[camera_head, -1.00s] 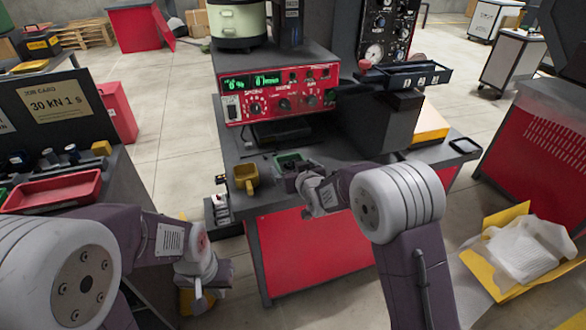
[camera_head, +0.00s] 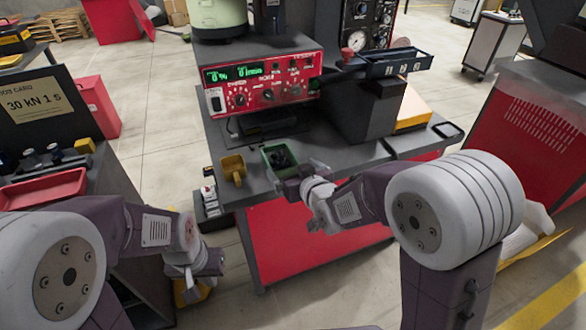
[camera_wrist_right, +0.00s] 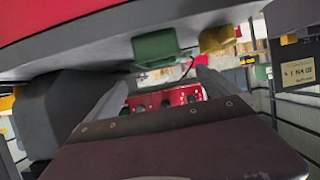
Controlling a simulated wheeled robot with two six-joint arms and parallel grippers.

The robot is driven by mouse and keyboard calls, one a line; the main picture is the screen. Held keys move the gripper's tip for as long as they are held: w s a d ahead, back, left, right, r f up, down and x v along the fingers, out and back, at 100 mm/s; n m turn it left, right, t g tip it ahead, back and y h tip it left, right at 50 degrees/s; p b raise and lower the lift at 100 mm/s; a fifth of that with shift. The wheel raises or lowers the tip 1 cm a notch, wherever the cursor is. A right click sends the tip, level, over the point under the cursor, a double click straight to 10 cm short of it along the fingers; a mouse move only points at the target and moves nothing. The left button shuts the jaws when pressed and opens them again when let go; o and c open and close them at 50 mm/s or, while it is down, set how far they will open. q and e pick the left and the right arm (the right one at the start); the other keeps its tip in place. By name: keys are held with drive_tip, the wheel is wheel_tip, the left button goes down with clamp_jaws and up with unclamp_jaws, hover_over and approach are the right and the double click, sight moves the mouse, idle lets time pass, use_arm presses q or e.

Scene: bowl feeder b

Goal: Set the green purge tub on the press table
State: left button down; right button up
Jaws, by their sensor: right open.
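The green purge tub (camera_head: 268,160), with dark lumps in it, sits on the dark top of the press table (camera_head: 345,158) near its front edge, right of a yellow cup (camera_head: 233,170). My right gripper (camera_head: 288,182) is just in front of the tub, at the table edge. In the right wrist view, its two fingers (camera_wrist_right: 158,82) are spread with nothing between them, and the tub (camera_wrist_right: 157,48) shows beyond them, apparently clear of them. My left gripper (camera_head: 192,278) hangs low at the left, beside the press table; its fingers are too unclear to read.
The red control unit (camera_head: 262,82) stands behind the tub, with a dark press block (camera_head: 362,105) to its right. A side bench at the left holds a red tray (camera_head: 42,190). A yellow-edged bin lies partly behind my right arm.

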drive_tip(key=s+d+f+m+g+h, duration=0.25)
drive_tip(key=s+d+f+g, duration=0.45)
drive_tip(key=s+d+f, duration=0.35)
drive_tip(key=s+d+f+m+g+h, duration=0.1)
drive_tip(key=s+d+g, duration=0.1)
drive_tip(key=s, duration=0.4)
drive_tip(key=s+d+f+m+g+h, duration=0.1)
drive_tip(key=s+d+g, duration=0.15)
drive_tip(key=s, duration=0.35)
wheel_tip(320, 180, up, 16)
drive_tip(key=p, duration=1.6)
drive_tip(key=shift+a+n, duration=0.35)
drive_tip(key=shift+y, duration=0.25)
